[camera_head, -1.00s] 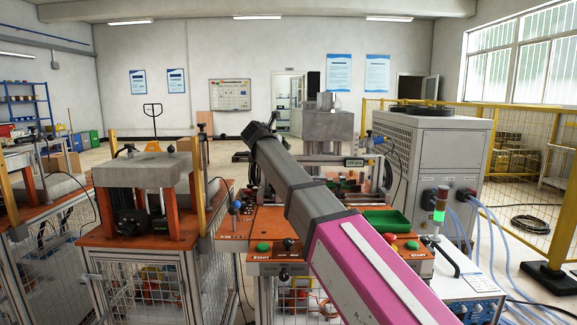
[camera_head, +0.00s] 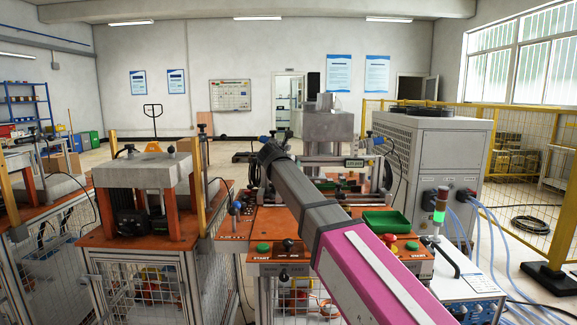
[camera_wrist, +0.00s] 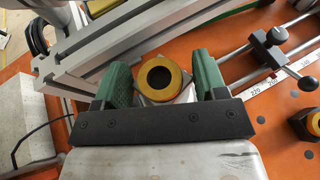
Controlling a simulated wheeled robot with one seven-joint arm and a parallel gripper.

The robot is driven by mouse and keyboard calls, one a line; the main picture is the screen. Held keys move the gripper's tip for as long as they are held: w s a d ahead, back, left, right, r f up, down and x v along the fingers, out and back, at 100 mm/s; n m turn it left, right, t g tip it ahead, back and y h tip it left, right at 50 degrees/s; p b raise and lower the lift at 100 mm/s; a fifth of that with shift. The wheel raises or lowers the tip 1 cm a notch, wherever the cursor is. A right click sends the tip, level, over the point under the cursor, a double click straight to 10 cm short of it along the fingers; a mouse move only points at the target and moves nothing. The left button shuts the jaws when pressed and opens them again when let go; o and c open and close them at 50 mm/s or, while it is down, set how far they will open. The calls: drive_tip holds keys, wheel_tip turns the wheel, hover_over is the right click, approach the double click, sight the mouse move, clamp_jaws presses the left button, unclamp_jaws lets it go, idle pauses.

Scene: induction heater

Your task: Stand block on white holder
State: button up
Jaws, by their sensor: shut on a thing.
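In the wrist view my gripper (camera_wrist: 163,83) has two green fingers and is shut on a block (camera_wrist: 178,76). The block has an orange-yellow ring with a dark round hole on its top face and pale grey sides. Its underside is hidden, so I cannot tell whether it touches anything below. I cannot make out the white holder for certain; my gripper and the block cover that area. In the head view my arm hides the gripper and the block.
A second orange-topped piece (camera_wrist: 308,122) stands on the orange table (camera_wrist: 285,148) at the right. A metal rod with a clamp lever (camera_wrist: 272,50) and a scale strip lie near it. A grey aluminium profile (camera_wrist: 120,40) runs close behind the fingers. A green tray (camera_head: 387,222) sits at the bench's right.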

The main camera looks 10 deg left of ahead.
drive_tip(key=o, duration=0.7)
drive_tip(key=shift+f, duration=0.1)
drive_tip(key=v, duration=1.2)
